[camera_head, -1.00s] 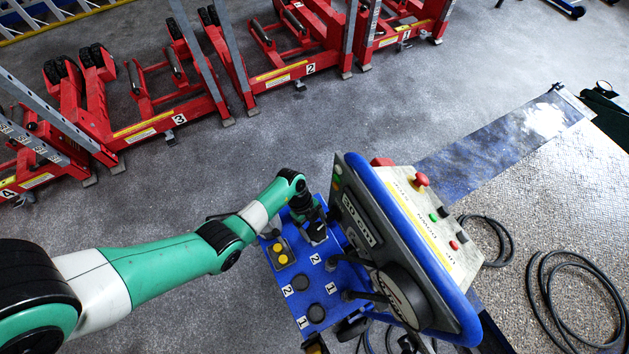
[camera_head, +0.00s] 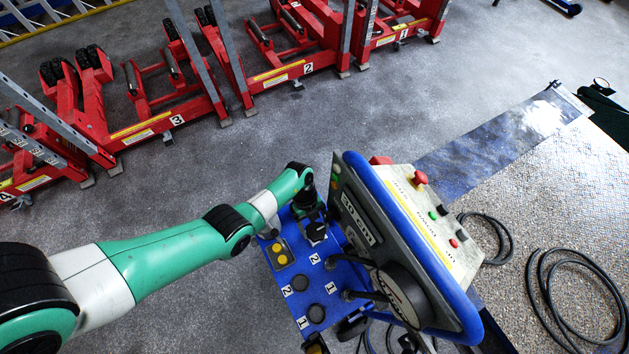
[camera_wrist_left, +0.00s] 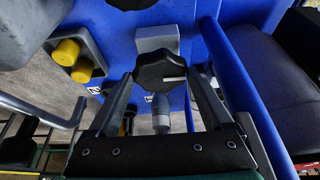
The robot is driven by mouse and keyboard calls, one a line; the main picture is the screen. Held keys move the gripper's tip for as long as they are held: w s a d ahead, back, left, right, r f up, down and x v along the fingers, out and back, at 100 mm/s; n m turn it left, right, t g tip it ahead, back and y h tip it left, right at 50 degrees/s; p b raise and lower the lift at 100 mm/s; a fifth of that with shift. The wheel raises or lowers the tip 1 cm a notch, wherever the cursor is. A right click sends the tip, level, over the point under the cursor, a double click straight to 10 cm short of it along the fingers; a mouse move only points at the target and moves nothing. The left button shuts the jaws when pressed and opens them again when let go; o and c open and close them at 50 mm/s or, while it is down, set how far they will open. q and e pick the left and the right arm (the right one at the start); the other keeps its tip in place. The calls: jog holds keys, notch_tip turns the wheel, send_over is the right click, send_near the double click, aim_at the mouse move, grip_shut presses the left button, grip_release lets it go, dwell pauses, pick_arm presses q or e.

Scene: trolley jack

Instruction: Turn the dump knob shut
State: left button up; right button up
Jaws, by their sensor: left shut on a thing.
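The dump knob (camera_wrist_left: 158,70) is a black, lobed knob with a white mark line, seen in the left wrist view. The line points right there. The knob sits on the blue cart panel and also shows in the head view (camera_head: 316,232), partly covered by my gripper. My left gripper (camera_wrist_left: 162,79) is shut on the knob, with one finger on each side of it. In the head view the left gripper (camera_head: 314,220) reaches down onto the panel from above. My right gripper is not in view.
Two yellow buttons (camera_head: 279,253) sit beside the knob. The tilted control box (camera_head: 415,215) with a blue rim stands close right of my wrist. Black round knobs (camera_head: 300,283) lie lower on the panel. Red wheeled jacks (camera_head: 160,110) stand behind, with clear floor between.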

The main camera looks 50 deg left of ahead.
pick_arm(q)
jog(key=o, duration=1.1)
jog(key=shift+o, duration=0.2)
